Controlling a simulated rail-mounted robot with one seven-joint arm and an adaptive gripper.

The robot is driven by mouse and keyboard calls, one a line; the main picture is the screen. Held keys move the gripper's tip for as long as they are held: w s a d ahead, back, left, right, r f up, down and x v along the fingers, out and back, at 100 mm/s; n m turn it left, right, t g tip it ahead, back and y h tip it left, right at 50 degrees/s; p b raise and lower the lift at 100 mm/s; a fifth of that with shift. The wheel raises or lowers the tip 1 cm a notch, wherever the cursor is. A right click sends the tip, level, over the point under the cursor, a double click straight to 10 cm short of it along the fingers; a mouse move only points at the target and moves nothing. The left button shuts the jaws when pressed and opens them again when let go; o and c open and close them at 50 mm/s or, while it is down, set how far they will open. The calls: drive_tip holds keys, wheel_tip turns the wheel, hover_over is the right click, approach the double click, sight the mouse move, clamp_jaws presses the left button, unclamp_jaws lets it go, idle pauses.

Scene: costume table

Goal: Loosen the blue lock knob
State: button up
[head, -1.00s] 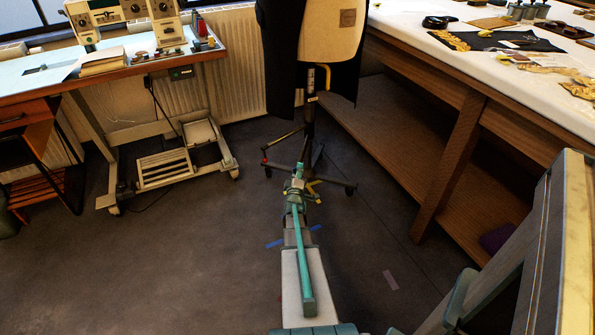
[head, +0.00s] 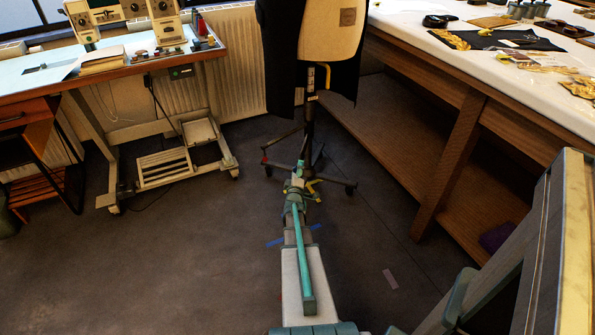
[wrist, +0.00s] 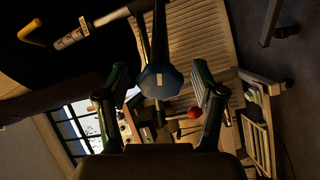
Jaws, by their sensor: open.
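In the wrist view the blue lock knob (wrist: 161,82) is a faceted blue disc with a small pale mark, on the dark stand under the dress form. It lies between the two fingers of my gripper (wrist: 161,70), which is open with a gap on each side of the knob. In the head view my gripper (head: 299,168) is at the lower part of the dress form's stand (head: 310,113); the knob cannot be made out there.
The dress form (head: 331,32) with dark cloth hangs above my gripper. A yellow handle (head: 326,73) sticks out of its pole. A long table (head: 470,95) stands to the right and a work desk (head: 140,62) to the left. The floor (head: 200,245) at left is clear.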

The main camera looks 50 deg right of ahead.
drive_tip(key=v, duration=1.2)
drive_tip(key=shift+r, duration=0.15)
